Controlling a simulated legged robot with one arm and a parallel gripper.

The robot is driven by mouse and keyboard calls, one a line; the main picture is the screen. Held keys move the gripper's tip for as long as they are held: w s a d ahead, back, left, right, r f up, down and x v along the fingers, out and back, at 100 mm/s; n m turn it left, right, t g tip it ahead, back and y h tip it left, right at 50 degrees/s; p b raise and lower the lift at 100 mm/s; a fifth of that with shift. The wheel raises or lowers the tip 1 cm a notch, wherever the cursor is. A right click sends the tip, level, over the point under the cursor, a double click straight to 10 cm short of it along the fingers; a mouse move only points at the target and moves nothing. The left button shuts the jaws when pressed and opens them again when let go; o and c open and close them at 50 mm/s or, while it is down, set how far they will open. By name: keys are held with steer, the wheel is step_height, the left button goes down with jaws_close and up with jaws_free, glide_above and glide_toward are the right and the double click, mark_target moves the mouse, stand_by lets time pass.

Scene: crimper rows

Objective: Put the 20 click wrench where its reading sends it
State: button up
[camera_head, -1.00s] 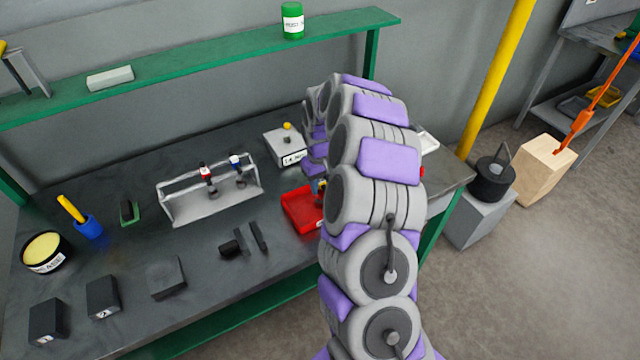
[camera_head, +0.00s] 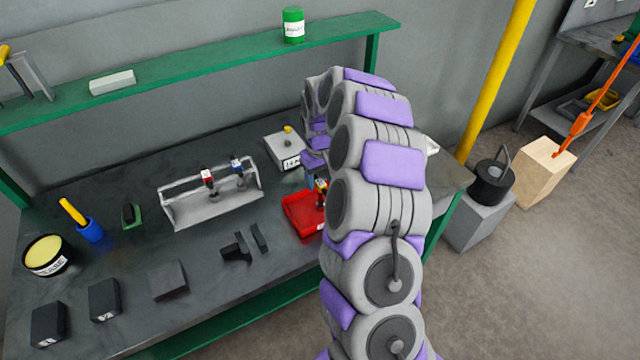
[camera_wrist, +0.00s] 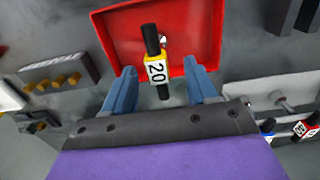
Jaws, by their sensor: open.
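The 20 click wrench (camera_wrist: 157,70) has a black shaft and a yellow-and-white head marked "20". In the wrist view it is in front of the red tray (camera_wrist: 110,35), between my gripper's blue fingers. My gripper (camera_wrist: 160,66) is open, with a gap on each side of the wrench. I cannot tell whether the wrench rests on the tray floor. In the head view a small part of the wrench (camera_head: 321,187) shows at the right of the red tray (camera_head: 299,222).
A grey rack (camera_head: 210,205) holds red-headed and blue-headed wrenches left of the tray. A labelled grey box (camera_head: 283,147) stands behind. Black bars (camera_head: 237,249) and dark blocks (camera_head: 168,281) lie at the front. A green shelf (camera_head: 200,70) spans the back.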

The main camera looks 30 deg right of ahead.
step_height(320, 180, up, 8)
steer(key=p, duration=0.1)
steer(key=s+a+r+n, duration=0.1)
steer(key=s+a+r, duration=0.8)
steer(key=s+a, duration=0.5)
steer(key=s+a+m+g, duration=0.1)
steer(key=s+a, duration=0.1)
steer(key=s, duration=2.3)
steer(key=shift+s+a+f+g, duration=0.3)
steer(key=shift+s+g, duration=0.05)
steer(key=shift+g, duration=0.05)
